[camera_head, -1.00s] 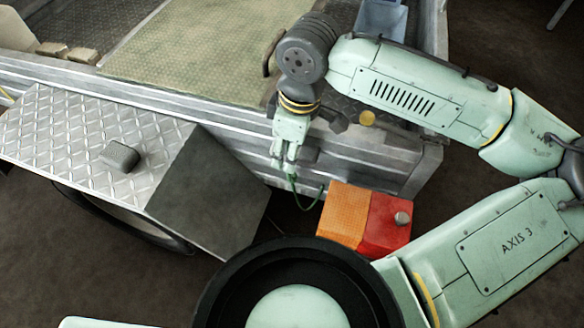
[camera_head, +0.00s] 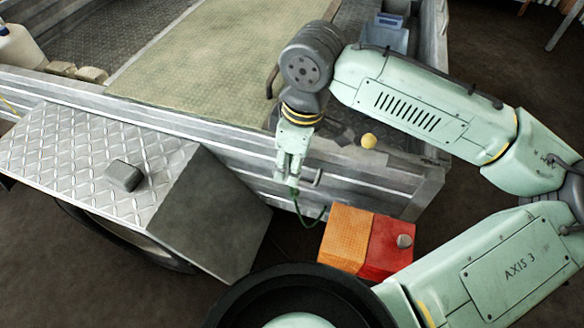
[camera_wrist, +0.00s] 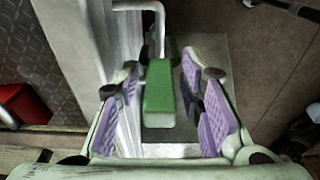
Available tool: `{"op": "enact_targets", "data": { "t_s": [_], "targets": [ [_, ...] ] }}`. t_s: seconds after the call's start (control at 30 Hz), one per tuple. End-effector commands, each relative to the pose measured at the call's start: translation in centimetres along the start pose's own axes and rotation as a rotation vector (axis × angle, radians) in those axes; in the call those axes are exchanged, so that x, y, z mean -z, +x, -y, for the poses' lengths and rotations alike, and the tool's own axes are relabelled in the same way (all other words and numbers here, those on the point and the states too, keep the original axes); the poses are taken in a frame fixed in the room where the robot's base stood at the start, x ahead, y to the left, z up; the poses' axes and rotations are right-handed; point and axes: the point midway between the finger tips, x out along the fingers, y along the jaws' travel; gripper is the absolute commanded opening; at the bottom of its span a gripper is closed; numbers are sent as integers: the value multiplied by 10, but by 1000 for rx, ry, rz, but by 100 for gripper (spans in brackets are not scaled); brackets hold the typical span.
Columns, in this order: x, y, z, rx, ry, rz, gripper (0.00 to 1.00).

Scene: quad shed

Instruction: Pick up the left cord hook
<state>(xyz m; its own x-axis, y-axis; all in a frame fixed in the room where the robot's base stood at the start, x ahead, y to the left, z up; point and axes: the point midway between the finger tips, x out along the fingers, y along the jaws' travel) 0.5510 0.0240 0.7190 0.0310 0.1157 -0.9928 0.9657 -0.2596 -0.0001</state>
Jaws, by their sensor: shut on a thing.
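My gripper (camera_head: 290,178) points down beside the ribbed metal side wall of the trailer and is shut on the left cord hook. In the wrist view the hook's green block-shaped body (camera_wrist: 159,92) lies between my purple-padded fingers (camera_wrist: 160,98). A pale bent rod (camera_wrist: 158,14) shows beyond it; I cannot tell whether it belongs to the hook. The hook itself is hidden by my fingers there.
An orange and red box (camera_head: 366,240) stands just right of and below the cord. The trailer's side wall (camera_head: 240,150) is close behind my gripper. A diamond-plate fender (camera_head: 85,150) with a dark grey block (camera_head: 125,175) is at the left. Bare floor shows at the right.

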Motion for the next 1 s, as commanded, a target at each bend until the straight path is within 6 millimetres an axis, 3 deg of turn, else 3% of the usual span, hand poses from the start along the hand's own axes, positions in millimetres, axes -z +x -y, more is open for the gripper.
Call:
{"op": "enact_targets", "data": {
  "t_s": [0.07,0.4,0.8,1.0],
  "targets": [
    [2,-14,0,-1,-1,-3,10],
    [-25,-8,81,-7,-3,-1,10],
    [-40,-24,136,-3,-1,-1,10],
    [-42,-39,145,2,-21,-2,10]
  ]
}}
